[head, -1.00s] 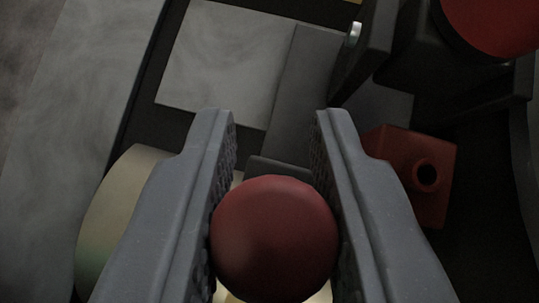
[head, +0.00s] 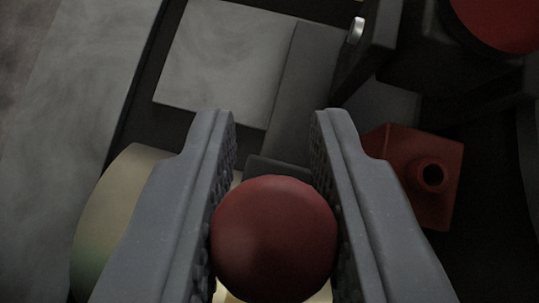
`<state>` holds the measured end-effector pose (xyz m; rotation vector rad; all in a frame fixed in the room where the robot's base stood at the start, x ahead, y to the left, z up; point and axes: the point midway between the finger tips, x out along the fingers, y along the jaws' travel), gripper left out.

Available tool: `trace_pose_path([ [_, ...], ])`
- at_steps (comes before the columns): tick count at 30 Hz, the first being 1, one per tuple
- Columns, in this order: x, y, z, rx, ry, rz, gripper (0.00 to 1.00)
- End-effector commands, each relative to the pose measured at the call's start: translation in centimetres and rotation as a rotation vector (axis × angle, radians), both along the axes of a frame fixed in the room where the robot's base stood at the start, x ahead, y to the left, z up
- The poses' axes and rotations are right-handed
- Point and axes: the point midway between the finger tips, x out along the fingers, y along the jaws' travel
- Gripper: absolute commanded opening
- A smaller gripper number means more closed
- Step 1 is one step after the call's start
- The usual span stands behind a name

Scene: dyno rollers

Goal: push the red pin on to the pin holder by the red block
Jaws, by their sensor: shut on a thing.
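The red pin shows as a round red head (head: 274,238) at the bottom centre of the head view. My gripper (head: 273,120) is shut on it, with one grey finger on each side. The rest of the pin is hidden below its head. The red block (head: 420,170), with a round dark hole in its face, sits to the right, partly behind the right finger. I cannot tell which part is the pin holder.
A pale roller (head: 118,205) lies at the left behind the left finger. A light grey plate (head: 225,60) and a dark grey bar (head: 300,85) lie ahead. A dark mount with a large red round part (head: 500,20) stands at the upper right.

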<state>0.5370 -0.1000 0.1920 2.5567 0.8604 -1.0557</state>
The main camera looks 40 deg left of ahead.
Motion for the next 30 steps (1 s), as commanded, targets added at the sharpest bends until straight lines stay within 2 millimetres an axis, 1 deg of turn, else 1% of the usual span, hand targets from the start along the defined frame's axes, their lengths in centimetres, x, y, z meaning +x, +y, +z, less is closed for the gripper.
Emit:
trace_pose_path([
  [21,-0.03,-0.04,-0.97,0.001,0.000,0.001,0.00],
  [22,-0.03,-0.05,-0.97,0.001,0.000,0.001,0.25],
  [23,-0.03,-0.05,-0.94,0.001,0.000,0.001,0.33],
  [24,-0.01,-0.05,-0.92,0.001,0.000,0.001,0.45],
  [25,-0.02,-0.05,-0.91,0.001,0.000,0.001,0.48],
  [30,-0.02,-0.07,-0.92,0.001,0.001,0.000,0.48],
])
